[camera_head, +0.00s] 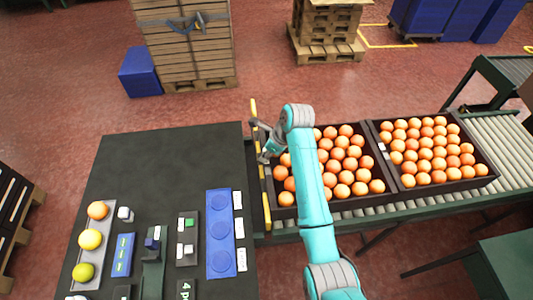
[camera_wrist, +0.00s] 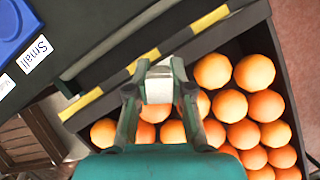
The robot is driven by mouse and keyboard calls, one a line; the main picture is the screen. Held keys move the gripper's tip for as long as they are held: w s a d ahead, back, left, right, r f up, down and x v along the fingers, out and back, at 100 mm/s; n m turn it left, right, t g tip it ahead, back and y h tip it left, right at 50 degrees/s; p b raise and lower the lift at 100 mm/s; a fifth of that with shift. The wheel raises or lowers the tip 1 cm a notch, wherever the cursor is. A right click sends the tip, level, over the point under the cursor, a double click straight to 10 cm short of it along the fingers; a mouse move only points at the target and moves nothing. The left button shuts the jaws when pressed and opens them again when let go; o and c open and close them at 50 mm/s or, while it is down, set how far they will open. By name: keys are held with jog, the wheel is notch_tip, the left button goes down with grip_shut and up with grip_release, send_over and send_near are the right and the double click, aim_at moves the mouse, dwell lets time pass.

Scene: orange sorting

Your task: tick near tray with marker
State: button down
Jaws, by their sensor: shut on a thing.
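The near tray (camera_head: 345,204) is a dark crate full of oranges at the left end of the conveyor. Its wall (camera_wrist: 240,22) crosses the wrist view, with oranges below it. My gripper (camera_head: 261,142) is over the tray's left edge, by the yellow-and-black strip. In the wrist view my gripper (camera_wrist: 158,95) is shut on a small white and grey block (camera_wrist: 159,83), which I take for the marker. The block overlaps the tray wall in that view; I cannot tell whether it touches. No mark on the wall can be made out.
A second crate of oranges (camera_head: 404,187) stands to the right on the roller conveyor (camera_head: 507,150). The dark table (camera_head: 165,165) at left has a blue plate (camera_head: 220,262), several small blocks and a fruit rack (camera_head: 87,262). Its far half is clear.

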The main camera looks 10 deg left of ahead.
jog(key=shift+f, duration=0.6)
dwell(1.4)
jog(key=shift+w+a, duration=0.2)
jog(key=shift+w, duration=0.55)
dwell(0.3)
jog(key=shift+s+d+r, duration=0.15)
jog(key=shift+s, duration=0.4)
dwell(0.7)
jog(key=shift+r, duration=0.1)
jog(key=shift+r, duration=3.4)
jog(key=shift+d, duration=0.1)
